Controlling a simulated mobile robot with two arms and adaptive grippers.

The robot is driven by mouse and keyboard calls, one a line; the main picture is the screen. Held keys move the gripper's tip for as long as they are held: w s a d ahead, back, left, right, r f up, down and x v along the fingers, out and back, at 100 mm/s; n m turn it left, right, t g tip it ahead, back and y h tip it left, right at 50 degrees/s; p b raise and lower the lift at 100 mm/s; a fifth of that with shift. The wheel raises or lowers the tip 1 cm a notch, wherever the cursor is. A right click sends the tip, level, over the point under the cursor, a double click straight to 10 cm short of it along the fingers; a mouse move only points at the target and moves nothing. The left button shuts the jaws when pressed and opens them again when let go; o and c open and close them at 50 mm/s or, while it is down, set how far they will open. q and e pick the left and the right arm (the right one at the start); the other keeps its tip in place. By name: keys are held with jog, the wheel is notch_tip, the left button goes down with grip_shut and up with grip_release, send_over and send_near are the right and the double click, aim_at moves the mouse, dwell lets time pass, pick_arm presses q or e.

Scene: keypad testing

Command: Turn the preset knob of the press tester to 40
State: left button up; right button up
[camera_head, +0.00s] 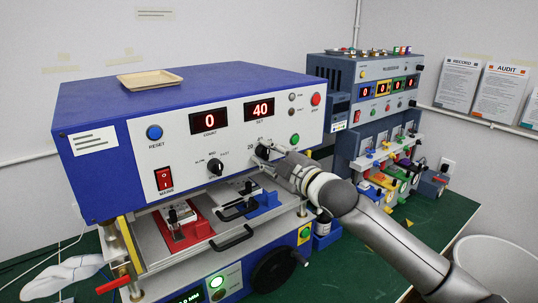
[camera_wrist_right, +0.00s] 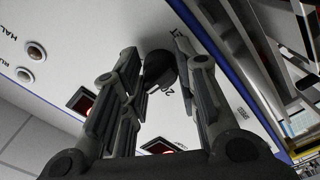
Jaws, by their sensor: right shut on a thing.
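The press tester (camera_head: 90,178) is a blue and white bench machine. Its preset knob (camera_head: 262,150) is black, on the right of the white front panel, with a "20" mark at its left. The SET display (camera_head: 258,109) reads 40 and the COUNT display (camera_head: 210,121) reads 0. My right gripper (camera_head: 272,160) reaches in from the lower right and is shut on the preset knob. In the right wrist view the dark knob (camera_wrist_right: 158,72) sits between the two fingers of the gripper (camera_wrist_right: 157,52). The knob's pointer is hidden. My left gripper is not in view.
A second black knob (camera_head: 215,168), a red main switch (camera_head: 164,179) and a blue reset button (camera_head: 154,132) share the panel. A red fixture (camera_head: 193,231) lies below. Another tester (camera_head: 370,68) stands behind on the right. A beige tray (camera_head: 149,80) rests on top.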

dwell(0.3)
jog(key=o, duration=1)
jog(key=v, duration=1.2)
